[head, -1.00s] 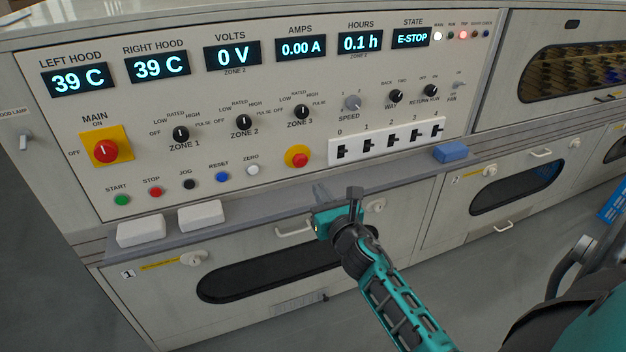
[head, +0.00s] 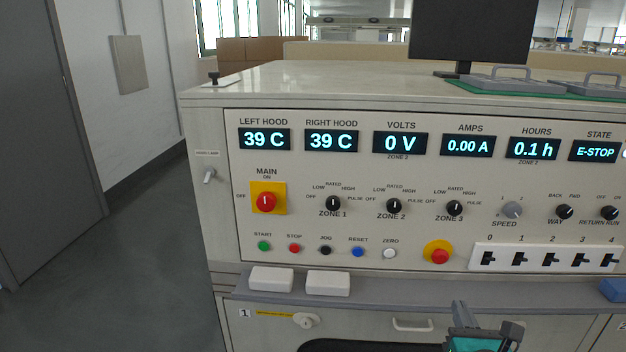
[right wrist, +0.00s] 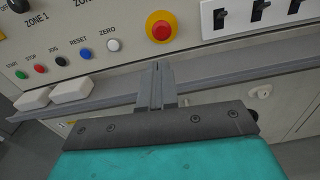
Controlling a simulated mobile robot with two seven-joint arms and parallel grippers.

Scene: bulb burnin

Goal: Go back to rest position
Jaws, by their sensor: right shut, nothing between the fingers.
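My right gripper (head: 464,318) is at the bottom of the head view, in front of the grey ledge below the control panel (head: 300,225). In the right wrist view its fingers (right wrist: 157,80) are together and empty, pointing toward the panel below the red emergency button on its yellow base (right wrist: 161,28). I cannot tell from the views whether the fingers touch the ledge. The state display (head: 595,151) reads E-STOP. My left gripper is not in view.
Two white blocks (head: 271,279) (head: 327,283) and a blue block (head: 613,290) rest on the grey ledge (head: 400,291). A drawer handle (head: 412,326) sits below it. A monitor (head: 472,30) and metal plates with handles (head: 527,78) are on top. Open floor (head: 120,240) lies left.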

